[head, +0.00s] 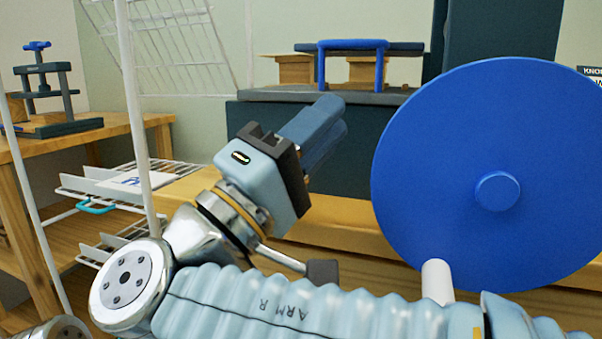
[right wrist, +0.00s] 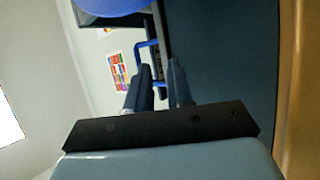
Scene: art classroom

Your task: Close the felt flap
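I cannot pick out the felt flap for certain in either view. A press with a blue frame (head: 352,46) stands on a grey slab (head: 262,96) on top of a dark cabinet (head: 352,165) in the head view. Part of the blue frame shows beyond my fingers in the right wrist view (right wrist: 145,48). My right gripper (head: 334,113) is in front of the cabinet, below the slab's edge, pointing up and right. In the right wrist view its fingers (right wrist: 159,70) stand a little apart with nothing between them. My left gripper is out of view.
A large blue disc (head: 440,150) fills the right side near my right arm. A wooden ledge (head: 350,225) runs below the cabinet. A white wire rack (head: 110,185) and a wooden table (head: 140,122) with a small press (head: 45,85) stand left.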

